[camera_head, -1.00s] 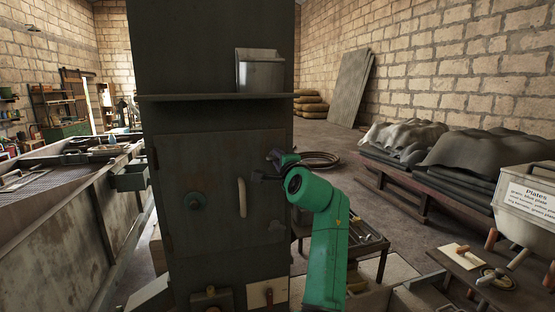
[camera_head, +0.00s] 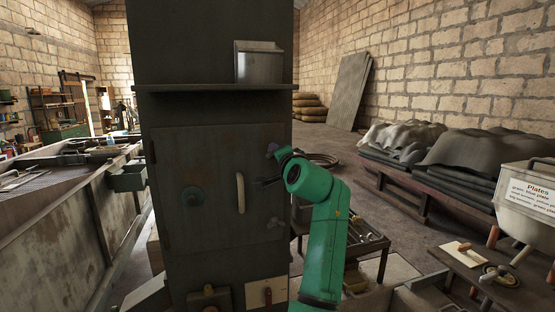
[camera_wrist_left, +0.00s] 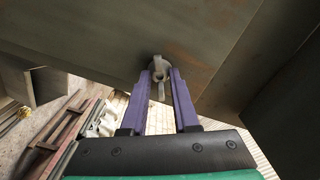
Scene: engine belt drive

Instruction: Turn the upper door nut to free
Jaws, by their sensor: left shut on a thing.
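The dark grey cabinet door (camera_head: 205,150) stands upright and looks closed in the head view. The upper door nut (camera_wrist_left: 159,64) is a grey winged piece on the door's edge in the left wrist view. My left gripper (camera_wrist_left: 162,76) has its two purple fingers on either side of the nut's wing, shut on it. In the head view my left gripper (camera_head: 270,166) is at the door's right edge, and it largely hides the nut there. A lower door nut (camera_head: 276,222) sits below on the same edge. My right gripper is not in view.
A shelf ledge (camera_head: 210,88) with a metal box (camera_head: 258,62) juts out above. A low table with tools (camera_head: 368,240) stands to the right, behind my arm.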

